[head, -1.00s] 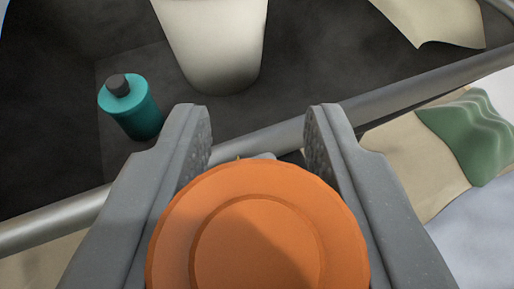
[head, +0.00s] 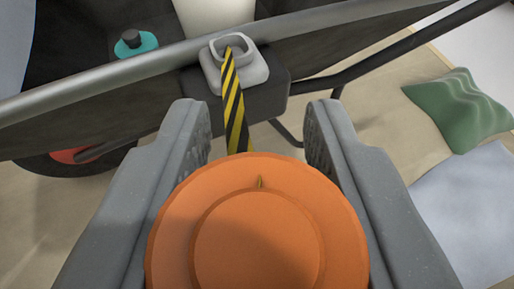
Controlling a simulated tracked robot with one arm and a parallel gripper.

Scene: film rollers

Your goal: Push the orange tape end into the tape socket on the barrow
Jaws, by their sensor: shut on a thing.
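The orange tape end (head: 258,240), a round stepped disc, is between the jaws of my gripper (head: 257,118), which is shut on it. The tape socket (head: 254,72) is a light grey raised ring on a dark block at the barrow's side, ahead of my gripper and slightly left of its middle. A yellow-and-black striped tape (head: 235,115) runs from the socket's opening down behind the orange disc. The disc is clearly apart from the socket. Its underside, and where the tape meets it, are hidden.
The barrow's grey rim (head: 120,80) crosses the upper view. A teal bottle (head: 136,44) and a pale bucket (head: 205,14) stand inside the barrow. A wheel with a red hub (head: 75,155) is at left.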

